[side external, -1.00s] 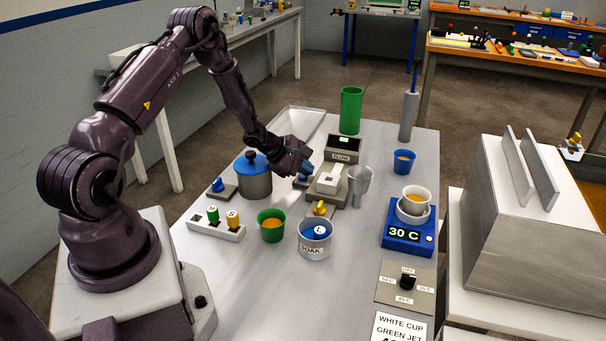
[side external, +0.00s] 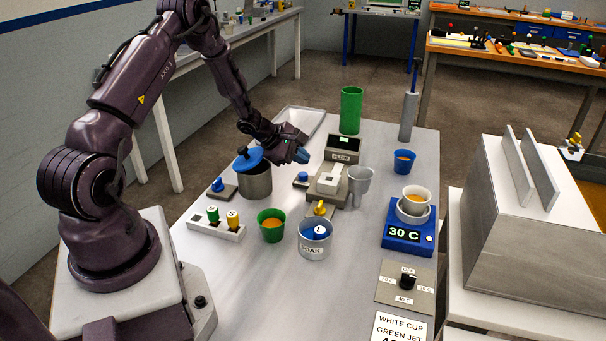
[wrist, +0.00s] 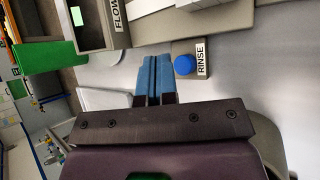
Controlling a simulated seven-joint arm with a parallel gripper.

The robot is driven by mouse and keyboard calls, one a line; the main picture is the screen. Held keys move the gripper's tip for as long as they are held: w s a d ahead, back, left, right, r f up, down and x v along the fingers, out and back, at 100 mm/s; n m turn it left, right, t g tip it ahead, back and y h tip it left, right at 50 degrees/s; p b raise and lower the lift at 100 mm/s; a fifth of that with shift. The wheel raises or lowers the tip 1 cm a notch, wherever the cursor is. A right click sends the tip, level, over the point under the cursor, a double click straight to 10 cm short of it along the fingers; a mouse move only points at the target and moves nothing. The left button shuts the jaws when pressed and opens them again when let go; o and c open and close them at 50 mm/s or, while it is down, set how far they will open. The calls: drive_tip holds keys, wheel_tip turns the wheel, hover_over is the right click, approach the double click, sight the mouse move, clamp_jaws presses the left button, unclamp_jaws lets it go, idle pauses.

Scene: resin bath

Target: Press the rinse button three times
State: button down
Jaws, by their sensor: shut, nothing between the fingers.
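The rinse button is a round blue cap (side external: 302,176) on a small grey base, left of the FLOW unit in the side view. In the wrist view the blue cap (wrist: 185,65) sits beside its RINSE label (wrist: 203,63). My gripper (side external: 303,156) is shut and empty, with blue fingertips. In the side view the fingertips are above the button, with a gap between them. In the wrist view the fingertips (wrist: 154,60) lie left of the cap and do not cover it.
A steel pot (side external: 256,184) stands close by, its blue lid (side external: 246,160) tilted and partly off. A green cup (side external: 271,226) and the SOAK pot (side external: 315,245) are in front.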

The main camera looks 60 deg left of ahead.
sight(300, 175)
drive_tip(key=shift+s+a+r, duration=0.1)
drive_tip(key=shift+a+r, duration=0.05)
drive_tip(key=shift+r, duration=0.6)
drive_tip(key=shift+s+a+r, duration=0.1)
drive_tip(key=shift+r, duration=0.7)
drive_tip(key=shift+w+d, duration=0.15)
drive_tip(key=s+d+r+m+g+y, duration=0.1)
drive_tip(key=s+d+r+m+g, duration=0.2)
drive_tip(key=s+d+r+m, duration=1.9)
drive_tip(key=d+r+m, duration=0.3)
drive_tip(key=d, duration=0.1)
drive_tip(key=shift+s+r+y, duration=0.25)
drive_tip(key=shift+r+y, duration=0.05)
drive_tip(key=shift+r, duration=0.05)
drive_tip(key=shift+d, duration=0.1)
